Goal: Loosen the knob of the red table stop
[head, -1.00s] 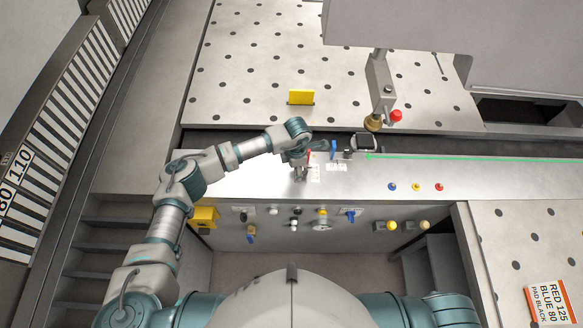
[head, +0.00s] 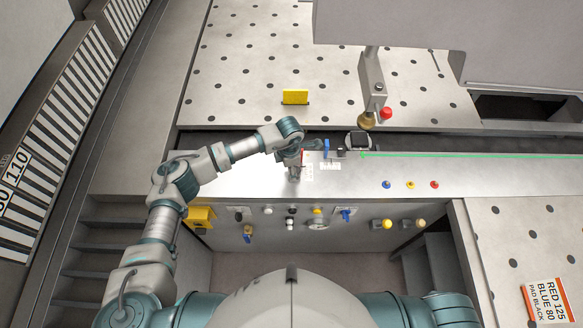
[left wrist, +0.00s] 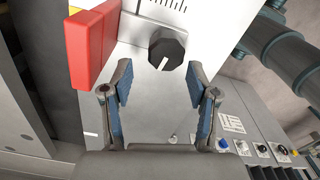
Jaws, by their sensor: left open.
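In the left wrist view a black knob (left wrist: 167,48) with a white pointer line sits on a pale plate with scale marks. A red block (left wrist: 90,45), seemingly the red table stop, stands left of the knob with a yellow part behind it. My left gripper (left wrist: 158,74) is open and empty. Its blue-padded fingertips lie just below the knob in the picture, one to each side, not closed on it. In the head view my left gripper (head: 293,177) is over the bench's front strip, and a sliver of red (head: 303,158) shows beside it. My right gripper is out of view.
A yellow block (head: 295,97) stands on the perforated table. A hanging arm with a red knob (head: 386,113) is at the back right. Coloured buttons (head: 410,184) sit on the strip. A front panel (head: 270,238) carries knobs and a gauge (head: 318,224).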

